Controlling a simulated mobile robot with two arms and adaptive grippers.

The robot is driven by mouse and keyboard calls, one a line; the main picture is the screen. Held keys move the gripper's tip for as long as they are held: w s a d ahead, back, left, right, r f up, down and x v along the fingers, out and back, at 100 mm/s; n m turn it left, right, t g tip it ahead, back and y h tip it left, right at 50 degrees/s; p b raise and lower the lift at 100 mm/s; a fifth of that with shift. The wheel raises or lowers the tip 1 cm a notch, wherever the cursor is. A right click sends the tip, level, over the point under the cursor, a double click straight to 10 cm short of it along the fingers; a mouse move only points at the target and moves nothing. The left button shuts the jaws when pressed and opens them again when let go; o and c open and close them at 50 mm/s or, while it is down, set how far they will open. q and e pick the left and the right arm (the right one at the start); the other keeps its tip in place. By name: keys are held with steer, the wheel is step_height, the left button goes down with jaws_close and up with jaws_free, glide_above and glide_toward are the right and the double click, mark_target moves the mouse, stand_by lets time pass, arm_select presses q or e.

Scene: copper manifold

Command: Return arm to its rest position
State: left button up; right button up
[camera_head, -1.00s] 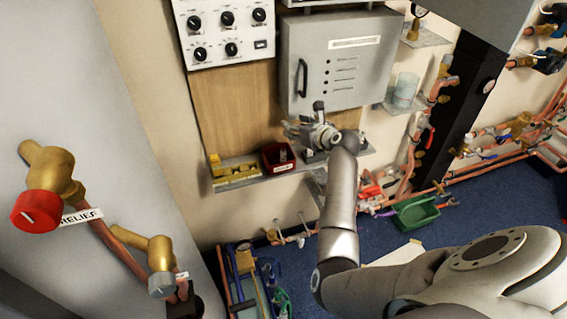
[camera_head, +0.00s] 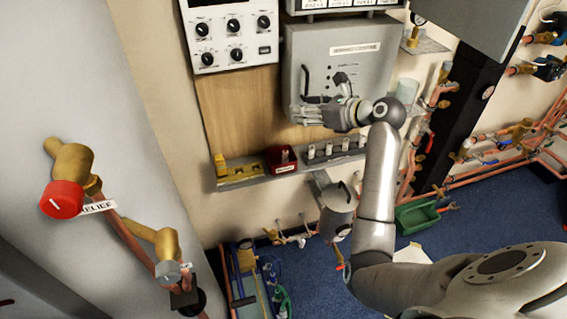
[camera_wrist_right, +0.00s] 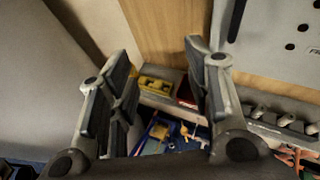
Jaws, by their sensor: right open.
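My right arm (camera_head: 380,185) comes in from the lower right in the head view and is bent upward. Its gripper (camera_head: 308,112) is in front of the lower part of a grey cabinet (camera_head: 352,62), above a wall shelf. The gripper is open, with nothing seen between its fingers. In the right wrist view the gripper (camera_wrist_right: 160,65) shows its two fingers wide apart, with the shelf and a blue tray beyond the gap. My left gripper is in neither view.
The shelf (camera_head: 240,182) carries a yellow block, a red bin (camera_head: 281,158) and several small fittings. A grey metal vessel (camera_head: 337,210) is below it. A red-capped relief valve (camera_head: 62,199) is at left. A green bin (camera_head: 417,215) is on the blue floor.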

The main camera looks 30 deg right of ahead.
steer(key=shift+a, duration=0.1)
stand_by(0.4)
step_height(320, 180, down, 20)
steer(key=a+n+g+h, duration=0.1)
steer(key=a+n+g, duration=0.2)
steer(key=n, duration=0.3)
steer(key=s+a+f+n+g+h, duration=0.15)
steer(key=s+f+n, duration=0.35)
steer(key=f, duration=0.7)
steer(key=s+a+f+n+g+h, duration=0.1)
steer(key=s+a+f+n+g, duration=0.2)
steer(key=s+f, duration=0.6)
steer(key=s+a+f+n+g, duration=0.1)
steer(key=s+a+f+n, duration=0.1)
steer(key=s+f+n, duration=0.5)
steer(key=s+a+f+n+g, duration=0.2)
steer(key=s+f+n, duration=0.5)
steer(key=s, duration=1.2)
steer(key=s+a+f+n+g, duration=0.1)
steer(key=s+a+f+n, duration=0.1)
steer(key=s+f+n, duration=0.5)
steer(key=s+f, duration=0.3)
steer(key=s, duration=0.3)
steer(key=shift+s+a+h, duration=0.2)
steer(key=shift+a+h, duration=0.15)
steer(key=shift+a, duration=0.05)
steer(key=shift+f+g, duration=0.1)
steer(key=shift+g, duration=0.15)
